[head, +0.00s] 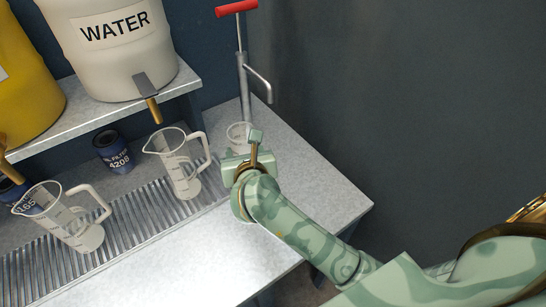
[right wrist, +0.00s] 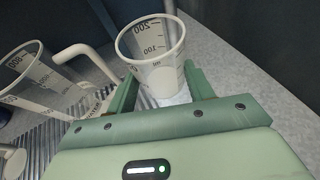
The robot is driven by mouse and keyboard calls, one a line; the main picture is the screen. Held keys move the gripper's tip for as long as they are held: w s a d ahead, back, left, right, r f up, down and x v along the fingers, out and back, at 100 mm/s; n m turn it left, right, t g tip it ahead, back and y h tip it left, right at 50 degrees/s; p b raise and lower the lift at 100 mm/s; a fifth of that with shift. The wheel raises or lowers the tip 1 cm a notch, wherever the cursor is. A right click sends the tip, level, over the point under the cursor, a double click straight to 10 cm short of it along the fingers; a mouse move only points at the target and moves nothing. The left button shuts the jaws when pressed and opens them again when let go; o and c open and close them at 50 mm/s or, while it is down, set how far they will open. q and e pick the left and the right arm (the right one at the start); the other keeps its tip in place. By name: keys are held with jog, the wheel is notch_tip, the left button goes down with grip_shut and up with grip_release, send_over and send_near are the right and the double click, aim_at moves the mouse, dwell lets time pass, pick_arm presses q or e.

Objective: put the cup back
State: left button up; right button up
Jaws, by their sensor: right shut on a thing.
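The cup (head: 238,133) is a small clear measuring cup with dark graduation marks. It is upright at the back of the grey bench, just in front of the hand pump. In the right wrist view the cup (right wrist: 152,48) sits between the two green fingers of my right gripper (right wrist: 162,88), which is shut on it. In the head view my right gripper (head: 241,155) partly hides the cup, and I cannot tell whether its base touches the bench. My left gripper is not in view.
A hand pump (head: 243,85) with a red handle stands behind the cup. Two clear jugs (head: 180,165) (head: 65,220) stand on the slotted drain grate. Blue oil filters (head: 113,150) are behind them. A shelf holds a WATER container (head: 115,45) and a yellow one (head: 25,80). The bench's right side is clear.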

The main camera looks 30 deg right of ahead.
jog(key=w+d+f+b, duration=0.1)
jog(key=d+f, duration=0.1)
jog(key=d, duration=0.1)
jog(key=w+d+f, duration=0.1)
jog(key=d+f, duration=0.2)
jog(key=w+d+f+b, duration=0.1)
jog(key=w+d+f, duration=0.1)
jog(key=d, duration=0.1)
jog(key=shift+f+b, duration=0.3)
jog(key=shift+f, duration=0.05)
jog(key=shift+d+f, duration=0.15)
jog(key=shift+f, duration=0.1)
jog(key=shift+w+d+f+b, duration=0.15)
jog(key=shift+f+b, duration=0.25)
jog(key=shift+f, duration=0.5)
jog(key=shift+d+f+b, duration=0.1)
jog(key=shift+f+b, duration=0.25)
jog(key=shift+f, duration=0.5)
jog(key=shift+f, duration=0.15)
jog(key=o, duration=1)
